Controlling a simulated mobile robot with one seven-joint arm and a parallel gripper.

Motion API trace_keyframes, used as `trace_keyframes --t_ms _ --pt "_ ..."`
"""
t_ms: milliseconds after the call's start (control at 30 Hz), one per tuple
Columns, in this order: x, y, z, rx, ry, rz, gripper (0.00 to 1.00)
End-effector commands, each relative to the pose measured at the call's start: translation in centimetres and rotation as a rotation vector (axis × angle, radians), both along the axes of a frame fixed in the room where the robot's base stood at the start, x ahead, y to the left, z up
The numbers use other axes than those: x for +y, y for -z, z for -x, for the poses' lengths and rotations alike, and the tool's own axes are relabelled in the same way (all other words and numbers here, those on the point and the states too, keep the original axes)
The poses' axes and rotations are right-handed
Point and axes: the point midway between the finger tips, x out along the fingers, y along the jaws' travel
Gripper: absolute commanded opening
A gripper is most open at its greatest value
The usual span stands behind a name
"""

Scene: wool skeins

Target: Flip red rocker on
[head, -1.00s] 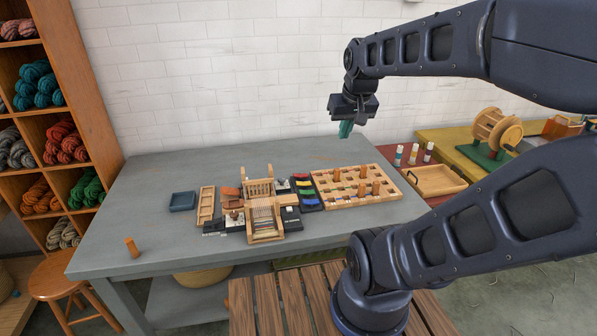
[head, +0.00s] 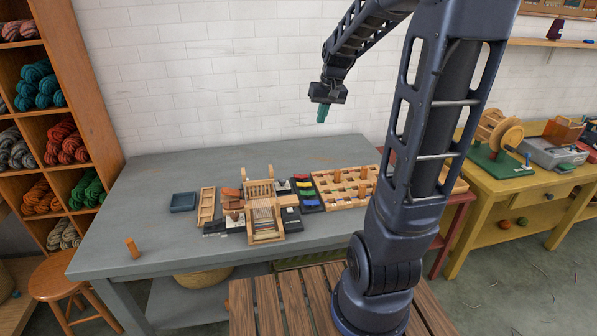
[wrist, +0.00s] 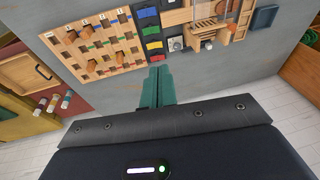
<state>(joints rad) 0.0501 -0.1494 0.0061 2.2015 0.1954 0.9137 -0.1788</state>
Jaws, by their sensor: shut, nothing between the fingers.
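The red rocker (head: 302,178) is at the far end of a black strip (head: 320,208) on the grey table, in a row with green, yellow and blue rockers. In the wrist view the red rocker (wrist: 155,57) is the one nearest my fingertips. Which way it is tipped is too small to tell. My gripper (head: 321,119) hangs in the air above the back of the table, apart from the strip. Its teal fingers, also in the wrist view (wrist: 157,73), are together and hold nothing.
A wooden peg board (head: 345,199) lies right of the strip, and a small wooden loom (head: 264,222) lies left of it. A blue tray (head: 182,202) and an orange peg (head: 132,248) are farther left. The table's back strip is clear.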

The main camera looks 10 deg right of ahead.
Motion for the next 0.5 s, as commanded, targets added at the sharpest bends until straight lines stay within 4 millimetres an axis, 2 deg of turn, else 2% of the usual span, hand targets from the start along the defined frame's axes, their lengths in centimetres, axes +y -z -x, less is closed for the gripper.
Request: trace_keyframes --t_ms 100,500 --pt "-0.1 1.3 -2.4 0.022 -0.002 -0.015 0.0" --pt "-0.3 6.3 -9.9 0.084 -0.006 -0.065 0.0"
